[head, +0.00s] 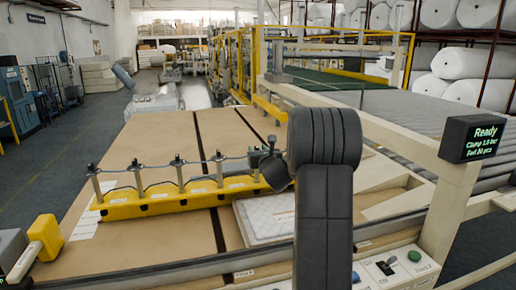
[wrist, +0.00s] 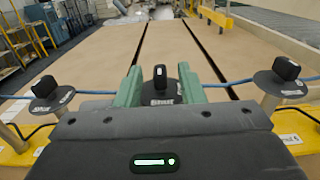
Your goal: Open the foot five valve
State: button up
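A row of valves on short grey posts (head: 180,172) stands along a yellow beam (head: 170,200) in the head view. In the wrist view one valve's black knob (wrist: 160,77) with a pale mark sits between my green fingers, on a dark round plate with a small label too blurred to read. My gripper (wrist: 160,88) is open, one finger each side of the knob, with gaps visible; contact is not seen. In the head view my gripper (head: 261,157) is at the right end of the visible row, where my arm hides part. Neighbouring knobs show at left (wrist: 44,87) and right (wrist: 286,68).
A blue hose (wrist: 225,84) runs between the valves. A white quilted pad (head: 267,217) lies on the brown table (head: 150,145) beside my arm. A display (head: 477,138) reads Ready. A yellow block handle (head: 45,237) stands at lower left.

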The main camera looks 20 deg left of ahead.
jog(key=shift+w+a, duration=0.2)
grip_shut()
